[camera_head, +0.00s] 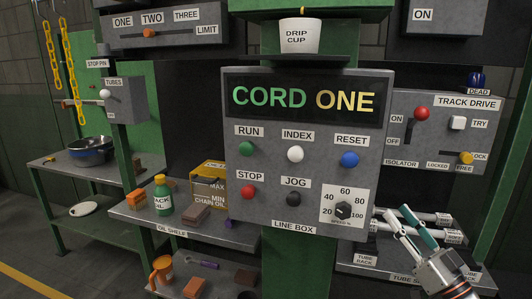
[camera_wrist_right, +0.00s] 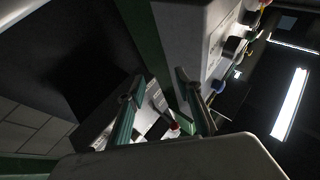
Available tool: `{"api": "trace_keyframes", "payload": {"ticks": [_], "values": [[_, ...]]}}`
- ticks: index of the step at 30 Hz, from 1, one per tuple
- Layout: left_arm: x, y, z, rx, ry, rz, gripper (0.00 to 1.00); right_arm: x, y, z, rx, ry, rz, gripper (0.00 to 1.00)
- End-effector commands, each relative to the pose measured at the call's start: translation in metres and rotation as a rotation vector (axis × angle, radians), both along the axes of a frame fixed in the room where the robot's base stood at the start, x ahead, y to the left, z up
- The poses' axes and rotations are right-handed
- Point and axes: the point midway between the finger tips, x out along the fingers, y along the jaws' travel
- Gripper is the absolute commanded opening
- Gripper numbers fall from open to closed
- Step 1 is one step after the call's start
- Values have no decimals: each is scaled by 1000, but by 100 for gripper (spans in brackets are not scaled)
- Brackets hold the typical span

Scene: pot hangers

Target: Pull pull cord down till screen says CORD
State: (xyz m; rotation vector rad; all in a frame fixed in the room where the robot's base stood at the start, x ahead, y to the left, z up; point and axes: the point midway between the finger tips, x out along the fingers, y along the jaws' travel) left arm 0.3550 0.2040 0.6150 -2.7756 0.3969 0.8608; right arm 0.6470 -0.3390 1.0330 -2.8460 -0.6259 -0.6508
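The dark screen (camera_head: 305,96) on the grey line box (camera_head: 300,190) reads CORD in green and ONE in yellow. I cannot make out a thing marked as the pull cord. Two yellow chains (camera_head: 71,70) hang at the upper left, and a short yellow piece (camera_head: 302,10) shows above the drip cup. My right gripper (camera_head: 398,214) is at the lower right, beside the line box and in front of some white tubes. In the right wrist view its two fingers (camera_wrist_right: 160,74) are apart with nothing held between them. My left gripper is not in view.
The drip cup (camera_head: 300,36) stands above the line box. The track drive panel (camera_head: 440,130) with a red-knobbed lever is at right. The oil shelf (camera_head: 190,232) at lower left holds a green bottle (camera_head: 162,195) and a yellow box (camera_head: 208,182). A bowl (camera_head: 90,151) sits farther left.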

Motion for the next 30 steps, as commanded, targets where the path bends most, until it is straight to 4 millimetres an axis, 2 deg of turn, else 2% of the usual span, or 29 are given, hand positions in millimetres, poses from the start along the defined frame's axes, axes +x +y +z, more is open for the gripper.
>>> {"api": "trace_keyframes", "payload": {"ticks": [1,3,8,9,11,12,15,18,21,24,26,30], "values": [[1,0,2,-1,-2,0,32,-8,7,-36,-10,61,-37,34],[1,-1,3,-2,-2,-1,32,-19,16,-82,-42,141,-90,34],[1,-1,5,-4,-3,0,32,-59,39,-183,-135,337,-181,34],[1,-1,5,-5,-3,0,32,-73,45,-206,-164,387,-197,34],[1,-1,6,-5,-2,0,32,-94,56,-240,-205,462,-214,34],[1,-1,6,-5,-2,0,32,-110,62,-262,-237,514,-222,34],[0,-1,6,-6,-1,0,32,-155,81,-312,-313,640,-225,34],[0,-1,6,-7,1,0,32,-201,99,-353,-391,755,-212,34],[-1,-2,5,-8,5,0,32,-242,116,-382,-457,846,-188,34],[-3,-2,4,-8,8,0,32,-272,128,-400,-506,909,-163,34],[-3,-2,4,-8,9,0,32,-284,133,-406,-524,932,-151,34],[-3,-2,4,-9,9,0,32,-295,138,-412,-543,954,-139,0]]}}
